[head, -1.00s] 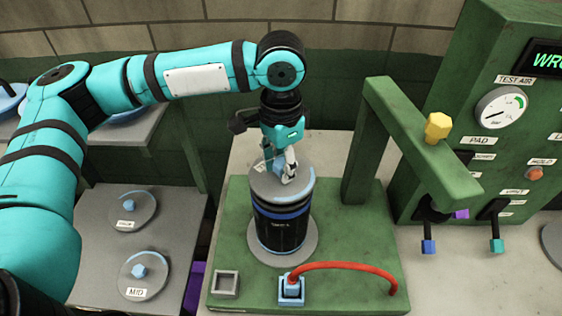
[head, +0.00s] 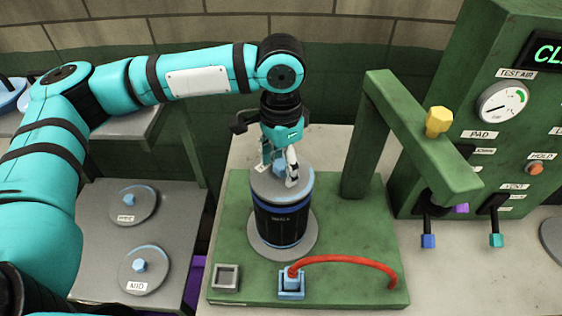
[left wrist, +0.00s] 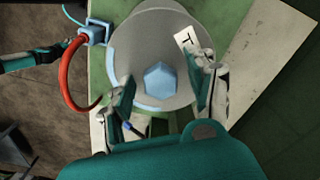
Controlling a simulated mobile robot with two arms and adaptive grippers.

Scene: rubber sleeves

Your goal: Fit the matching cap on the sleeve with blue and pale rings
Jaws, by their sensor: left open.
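The sleeve (head: 281,226) stands upright on a grey round foot on the green base, black with blue and pale rings near its top. A grey cap (head: 300,196) with a blue hexagonal knob (left wrist: 160,82) sits over its top; the left wrist view shows its blue-marked rim (left wrist: 122,60) and a white label starting with T. My left gripper (head: 279,174) is open, its fingers on either side of the knob, apart from it. A teal and dark arm part at the left edge of the left wrist view seems to be my right arm; its jaws are unclear.
Two other caps lie on the left side table, one labelled MID (head: 145,270) and one behind it (head: 134,205). A green post with an overhanging arm (head: 425,155) stands right of the sleeve. A red hose (head: 345,260) runs from a blue block (head: 291,283) in front.

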